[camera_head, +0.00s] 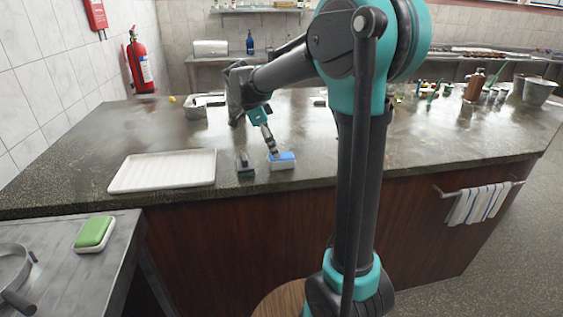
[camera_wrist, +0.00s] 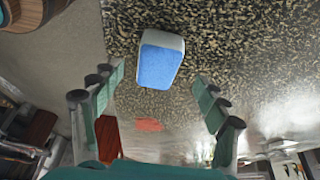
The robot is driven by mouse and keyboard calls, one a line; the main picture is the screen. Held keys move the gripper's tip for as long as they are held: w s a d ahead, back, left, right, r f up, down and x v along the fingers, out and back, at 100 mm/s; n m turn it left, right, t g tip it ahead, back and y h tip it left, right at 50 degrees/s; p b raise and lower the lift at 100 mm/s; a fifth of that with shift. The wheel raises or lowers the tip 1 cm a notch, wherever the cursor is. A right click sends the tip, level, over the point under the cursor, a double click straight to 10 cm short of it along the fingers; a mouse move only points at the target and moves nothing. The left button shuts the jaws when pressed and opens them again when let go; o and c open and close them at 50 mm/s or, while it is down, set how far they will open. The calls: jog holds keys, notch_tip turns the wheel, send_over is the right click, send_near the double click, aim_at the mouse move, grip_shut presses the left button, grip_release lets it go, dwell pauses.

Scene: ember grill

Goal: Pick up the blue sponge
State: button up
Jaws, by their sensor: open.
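The blue sponge (camera_head: 284,157) sits on a pale white base near the front edge of the dark counter (camera_head: 330,170). In the wrist view its blue face (camera_wrist: 160,66) shows with a pale rim around it. My gripper (camera_head: 272,150) is just above the sponge in the head view, pointing down. In the wrist view its fingers (camera_wrist: 158,80) are spread apart, with the sponge in the gap, toward the tips. I cannot tell whether the fingers touch it. Nothing is held.
A dark block with some green (camera_head: 245,166) stands close left of the sponge. A white ribbed tray (camera_head: 163,171) lies further left. A green sponge (camera_head: 93,232) sits on a lower metal table (camera_head: 60,270). Bottles and a bucket (camera_head: 539,91) stand at the right.

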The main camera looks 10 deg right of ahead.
jog(key=shift+x, duration=2.85)
jog(key=shift+s+d+r, duration=0.1)
jog(key=shift+d+r, duration=0.05)
jog(key=shift+d, duration=0.05)
jog(key=c, duration=1.2)
notch_tip(320, 180, up, 20)
